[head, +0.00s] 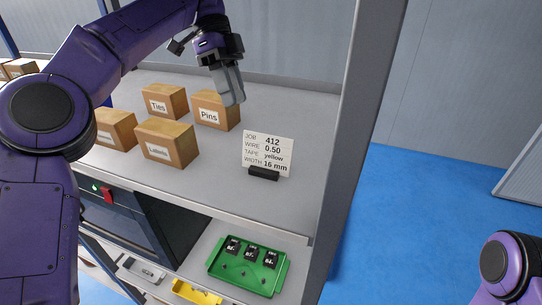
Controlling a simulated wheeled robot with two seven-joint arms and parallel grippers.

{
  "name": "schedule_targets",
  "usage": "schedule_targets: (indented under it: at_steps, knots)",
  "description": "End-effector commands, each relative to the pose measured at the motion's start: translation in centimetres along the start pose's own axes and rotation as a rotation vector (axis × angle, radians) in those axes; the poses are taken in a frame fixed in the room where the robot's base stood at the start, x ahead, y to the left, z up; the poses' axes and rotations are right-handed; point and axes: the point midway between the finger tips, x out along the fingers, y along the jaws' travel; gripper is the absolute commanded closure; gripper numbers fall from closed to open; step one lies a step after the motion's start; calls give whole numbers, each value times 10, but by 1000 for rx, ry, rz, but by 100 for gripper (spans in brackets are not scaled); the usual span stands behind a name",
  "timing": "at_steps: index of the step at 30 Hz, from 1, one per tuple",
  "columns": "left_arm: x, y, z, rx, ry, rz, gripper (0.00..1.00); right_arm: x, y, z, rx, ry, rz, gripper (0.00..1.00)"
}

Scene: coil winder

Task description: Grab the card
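The card (267,151) is white with printed lines reading JOB 412, WIRE 0.50, TAPE yellow, WIDTH 16 mm. It stands upright, slightly leaning, in a small black holder (264,173) near the front right of the shelf. My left gripper (234,98) points down behind and left of the card, next to the Pins box, and does not touch the card. Its fingers overlap from this angle, so I cannot tell whether they are apart. Only part of my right arm shows at the lower right; its gripper is out of view.
On the shelf (230,184) left of the card stand the Pins box (214,112), Ties box (163,101), Labels box (166,145) and another box (116,128). A grey post (356,110) rises to the right. Below are a green tray (226,268) and a yellow tray (194,293).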

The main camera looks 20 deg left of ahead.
Motion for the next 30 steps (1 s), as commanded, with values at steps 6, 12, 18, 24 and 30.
schedule_targets:
  at_steps: [6, 12, 18, 24, 30]
  knots:
    - [19, 21, -29, 9, 0, 2, 66, 5, 0, 2, 0, -1, 0, 57]
    - [40, 46, -64, 7, -1, 1, 66, 7, 0, 3, 0, -1, 0, 57]
    - [49, 58, -82, 4, 0, 0, 66, 5, 0, 2, 0, 0, 0, 57]
    - [83, 63, -87, 3, 1, 3, 66, 3, 0, 1, 0, 0, 0, 57]
    - [103, 62, -87, 0, 2, -1, 66, -1, 0, 0, 0, 0, 0, 57]
